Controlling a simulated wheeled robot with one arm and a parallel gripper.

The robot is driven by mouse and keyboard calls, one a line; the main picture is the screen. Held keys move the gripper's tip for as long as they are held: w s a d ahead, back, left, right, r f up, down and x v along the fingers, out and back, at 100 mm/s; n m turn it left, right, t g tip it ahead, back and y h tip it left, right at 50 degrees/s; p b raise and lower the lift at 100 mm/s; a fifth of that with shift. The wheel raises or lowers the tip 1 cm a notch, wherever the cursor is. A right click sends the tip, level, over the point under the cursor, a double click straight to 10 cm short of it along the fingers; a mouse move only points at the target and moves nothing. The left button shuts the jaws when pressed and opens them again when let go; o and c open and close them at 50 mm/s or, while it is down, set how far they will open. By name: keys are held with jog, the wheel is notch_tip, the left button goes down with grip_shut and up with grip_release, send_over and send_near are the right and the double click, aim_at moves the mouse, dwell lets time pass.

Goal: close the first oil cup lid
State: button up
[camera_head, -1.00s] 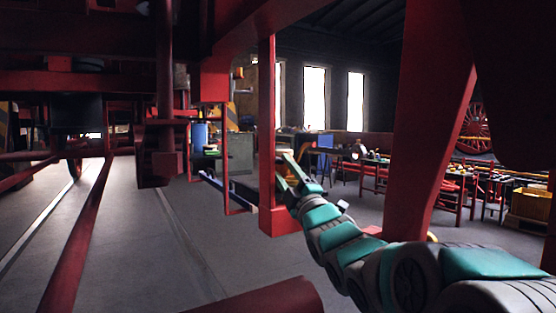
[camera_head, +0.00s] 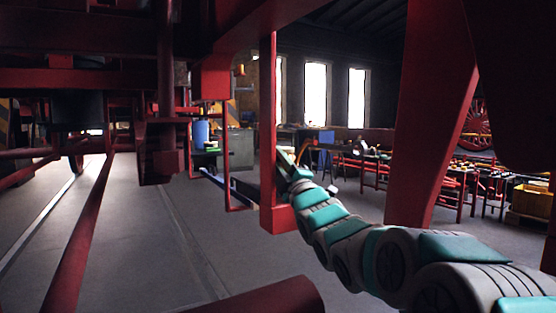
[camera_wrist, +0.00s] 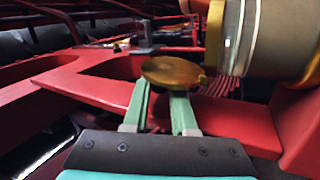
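In the wrist view a round, brass-coloured lid (camera_wrist: 172,72) sticks out to the left of a brass plate beside a large cream and gold oil cup (camera_wrist: 268,40). The lid stands out from the cup body. My gripper (camera_wrist: 160,92) has its two green fingers apart, with a gap between them. The fingertips are right at the lid's near edge, which partly hides them; I cannot tell whether they touch it. In the head view my gripper (camera_head: 282,158) is small beside a red post, and neither lid nor cup can be made out.
A red upright post (camera_head: 267,130) stands close to my gripper, and a thick slanted red beam (camera_head: 430,120) is near my arm. Red frame beams (camera_wrist: 100,75) lie around the cup in the wrist view. Grey floor (camera_head: 150,240) is open at lower left.

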grip_shut()
